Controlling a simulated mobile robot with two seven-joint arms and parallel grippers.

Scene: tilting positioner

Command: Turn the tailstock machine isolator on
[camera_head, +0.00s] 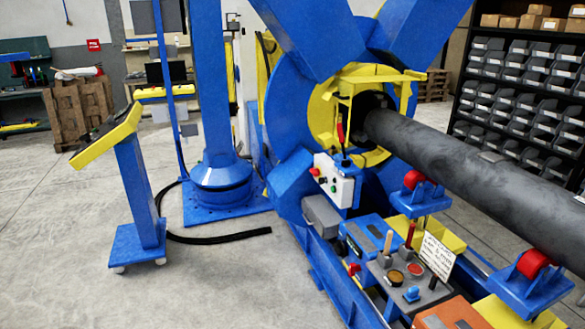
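Neither of my grippers is in view. A large blue machine (290,110) with a yellow ring holds the end of a dark pipe (440,150). A white control box (334,182) with red, green and black controls is mounted on its front. Below it, a small red knob (354,269) sits at the blue box (362,240). A grey panel (405,280) beside it carries levers, round buttons and a blue knob (411,294). I cannot tell which control is the tailstock isolator, or its position; labels are too small to read.
A blue wheeled stand (137,190) with a yellow-edged console stands at the left. A black cable (215,238) lies on the floor. Red rollers (533,263) sit under the pipe. A bin rack (520,80) stands at the right. The grey floor at front left is clear.

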